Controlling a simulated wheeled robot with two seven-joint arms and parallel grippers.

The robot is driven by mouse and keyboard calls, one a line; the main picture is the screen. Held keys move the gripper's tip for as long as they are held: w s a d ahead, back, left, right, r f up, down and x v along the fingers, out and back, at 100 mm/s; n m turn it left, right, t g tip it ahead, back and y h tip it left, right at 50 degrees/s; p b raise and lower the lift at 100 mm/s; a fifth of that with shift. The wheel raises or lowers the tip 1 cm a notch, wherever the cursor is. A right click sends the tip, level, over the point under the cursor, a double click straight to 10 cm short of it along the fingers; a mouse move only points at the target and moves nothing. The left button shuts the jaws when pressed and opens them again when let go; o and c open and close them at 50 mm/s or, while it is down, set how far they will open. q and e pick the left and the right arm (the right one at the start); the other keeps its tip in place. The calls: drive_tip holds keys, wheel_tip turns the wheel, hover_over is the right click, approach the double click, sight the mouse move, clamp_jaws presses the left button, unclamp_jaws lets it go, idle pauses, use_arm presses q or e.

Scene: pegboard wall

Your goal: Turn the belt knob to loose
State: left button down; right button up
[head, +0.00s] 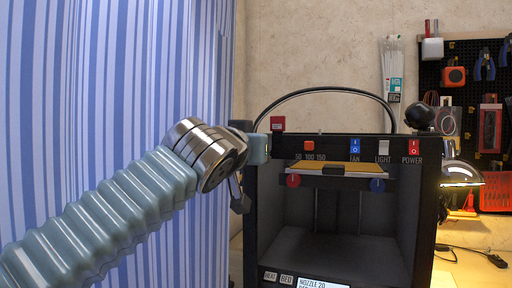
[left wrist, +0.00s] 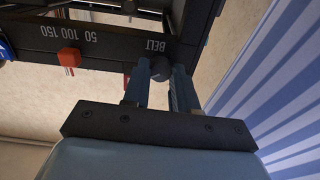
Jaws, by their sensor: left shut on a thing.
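The 3D printer (head: 340,148) stands on the bench in the head view, a dark open-fronted frame. The belt knob (left wrist: 161,69) shows in the left wrist view as a dark round knob beside the BELT label (left wrist: 155,45). My left gripper (left wrist: 160,80) has its two blue-grey fingers on either side of the knob and is shut on it. In the head view my left gripper (head: 257,149) is at the printer's upper left corner, and I cannot make out the knob there. The knob's setting cannot be read. My right gripper is in neither view.
An orange slider (head: 309,145) sits above the 50 100 150 scale. FAN (head: 354,146), LIGHT (head: 384,147) and POWER (head: 413,147) switches line the top bar. A red knob (head: 293,180) and blue knob (head: 377,185) sit below. A lamp (head: 460,174) stands at right.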

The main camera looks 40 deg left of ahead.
use_arm(q)
drive_tip(key=shift+a+f+n+h+b, duration=0.15)
drive_tip(key=shift+n+b, duration=0.6)
drive_tip(key=shift+n, duration=5)
drive_tip(key=shift+d+r+n+h+b, duration=0.15)
drive_tip(key=shift+n+b, duration=0.55)
drive_tip(key=shift+n, duration=5.05)
drive_tip(key=shift+a+f, duration=0.1)
drive_tip(key=shift+f, duration=0.05)
drive_tip(key=c, duration=0.9)
unclamp_jaws()
